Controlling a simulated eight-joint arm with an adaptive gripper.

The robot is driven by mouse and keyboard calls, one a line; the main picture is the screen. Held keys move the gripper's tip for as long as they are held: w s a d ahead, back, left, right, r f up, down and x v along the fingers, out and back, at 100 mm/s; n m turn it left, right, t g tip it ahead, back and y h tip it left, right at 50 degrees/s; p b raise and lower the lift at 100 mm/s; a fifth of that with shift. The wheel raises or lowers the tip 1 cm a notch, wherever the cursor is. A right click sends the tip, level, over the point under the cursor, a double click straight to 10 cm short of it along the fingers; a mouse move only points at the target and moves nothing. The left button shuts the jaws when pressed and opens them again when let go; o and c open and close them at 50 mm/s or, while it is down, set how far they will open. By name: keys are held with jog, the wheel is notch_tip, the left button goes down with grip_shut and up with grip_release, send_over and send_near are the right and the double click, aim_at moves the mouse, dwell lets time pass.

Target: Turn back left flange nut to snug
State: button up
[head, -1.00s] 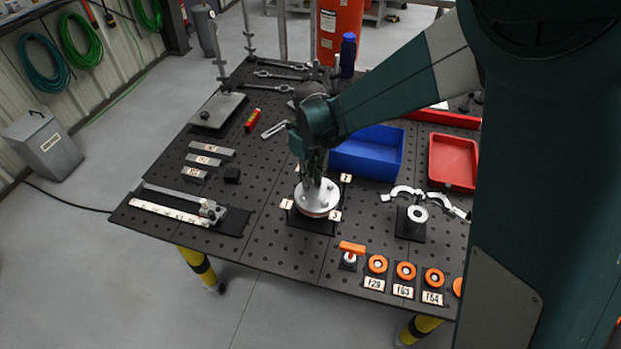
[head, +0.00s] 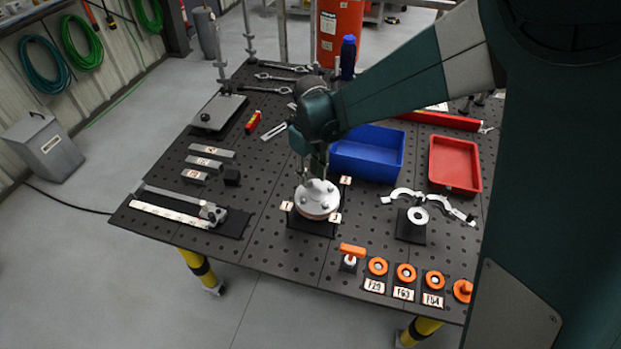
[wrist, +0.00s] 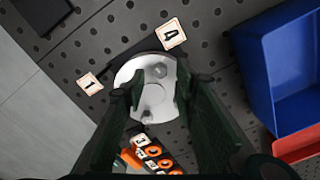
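The round silver flange (head: 318,203) sits on a dark base plate on the table, with small numbered tags around it. Small raised nuts or studs stand on its top. My gripper (head: 318,172) is just above the back of the flange and hides part of it. In the wrist view, the flange (wrist: 150,100) lies beyond my gripper (wrist: 159,82), whose two fingers are spread apart with nothing held between them. A nut (wrist: 160,70) shows between the fingertips, near the tag marked 4 (wrist: 171,33). The tag marked 1 (wrist: 90,83) is to the left.
A blue bin (head: 368,152) stands close behind and right of the flange, with a red tray (head: 455,164) beyond. A silver ring on a stand (head: 417,216) and an open clamp are to the right. Orange knobs (head: 406,272) line the front edge. Metal bars lie left.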

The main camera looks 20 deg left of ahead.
aim_at(309, 181)
notch_tip(309, 181, up, 10)
jog(key=shift+f, duration=0.15)
dwell(0.3)
jog(key=shift+f, duration=0.1)
jog(key=shift+w+a+f+p, duration=0.2)
jog(key=shift+f+p, duration=0.4)
jog(key=shift+f, duration=0.3)
jog(key=shift+w+a+f+p, duration=0.15)
jog(key=shift+f+p, duration=0.45)
jog(key=shift+f, duration=0.3)
jog(key=shift+s+f, duration=0.15)
jog(key=shift+f, duration=0.1)
jog(key=shift+f, duration=3.85)
jog(key=c, duration=0.9)
